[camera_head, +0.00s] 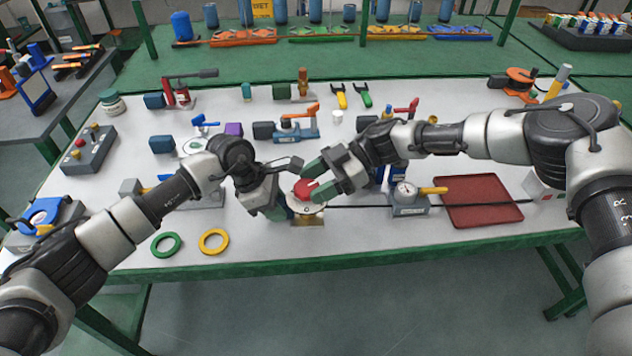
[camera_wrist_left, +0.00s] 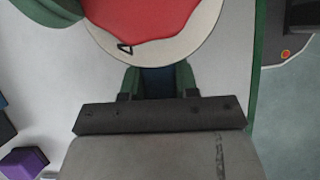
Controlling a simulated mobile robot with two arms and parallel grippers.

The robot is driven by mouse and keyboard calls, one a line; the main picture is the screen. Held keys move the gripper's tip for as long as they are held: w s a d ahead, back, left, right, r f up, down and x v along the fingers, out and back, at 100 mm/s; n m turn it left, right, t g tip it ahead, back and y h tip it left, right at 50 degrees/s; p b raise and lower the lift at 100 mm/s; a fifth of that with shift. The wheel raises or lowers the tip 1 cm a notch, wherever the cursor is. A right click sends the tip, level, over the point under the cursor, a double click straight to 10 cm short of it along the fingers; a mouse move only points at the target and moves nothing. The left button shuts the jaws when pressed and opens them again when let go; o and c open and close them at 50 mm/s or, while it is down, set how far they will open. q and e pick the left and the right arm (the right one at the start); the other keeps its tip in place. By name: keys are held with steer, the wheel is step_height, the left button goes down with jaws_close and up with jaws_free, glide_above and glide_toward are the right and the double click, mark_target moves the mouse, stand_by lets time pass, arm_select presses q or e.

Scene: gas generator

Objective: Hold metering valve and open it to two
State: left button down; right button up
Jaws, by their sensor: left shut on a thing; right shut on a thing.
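The metering valve stands near the table's front edge, with a red knob (camera_head: 303,189) over a round white dial (camera_head: 309,208). In the left wrist view the red knob (camera_wrist_left: 150,15) and white dial (camera_wrist_left: 165,53) show close up, with a black triangle mark on the dial. My left gripper (camera_head: 284,207) comes from the left and is shut on the valve body under the dial; its green fingers (camera_wrist_left: 157,82) show below the dial's rim. My right gripper (camera_head: 318,183) comes from the right and is shut on the red knob. The dial's numbers are not readable.
A green ring (camera_head: 166,245) and a yellow ring (camera_head: 214,242) lie left of the valve. A gauge block with a yellow handle (camera_head: 433,190) and a red tray (camera_head: 482,201) are to the right. A dark rod (camera_head: 360,206) runs right from the valve. Several other valves stand behind.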

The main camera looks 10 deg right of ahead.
mark_target(316, 184)
steer(key=shift+a, duration=0.1)
steer(key=o, duration=0.9)
step_height(316, 184, up, 10)
stand_by(0.3)
